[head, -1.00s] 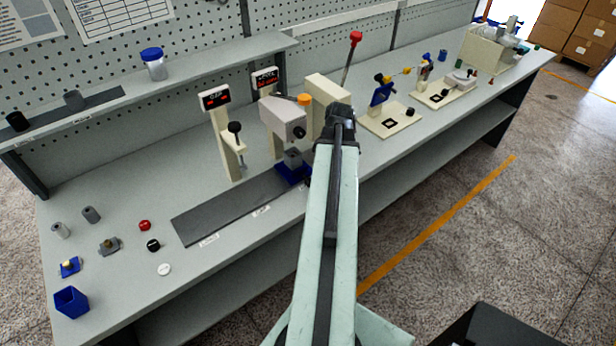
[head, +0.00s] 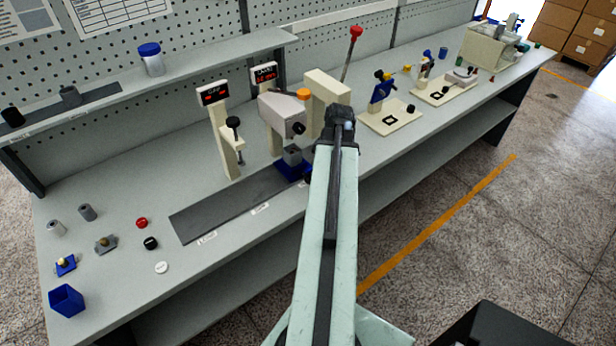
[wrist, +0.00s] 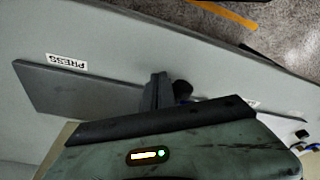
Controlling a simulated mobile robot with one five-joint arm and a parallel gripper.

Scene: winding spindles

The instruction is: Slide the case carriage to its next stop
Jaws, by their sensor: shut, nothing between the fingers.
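The case carriage (head: 293,171) is a blue block bearing a grey case (head: 292,155). It sits on the right part of the dark grey track (head: 215,212), below the cream press head (head: 283,112). A black knob (head: 308,178) shows at its near right side, partly covered by my arm. In the wrist view my gripper (wrist: 158,90) is shut and empty over the track, close beside a dark round knob (wrist: 182,88); I cannot tell if they touch. In the head view my arm hides the fingertips.
A gauge post (head: 220,130) stands left of the press. A red-knobbed lever (head: 350,65) rises behind my arm. Small parts and a blue bin (head: 67,300) lie at the left of the bench. Assembly stands (head: 390,120) stand to the right.

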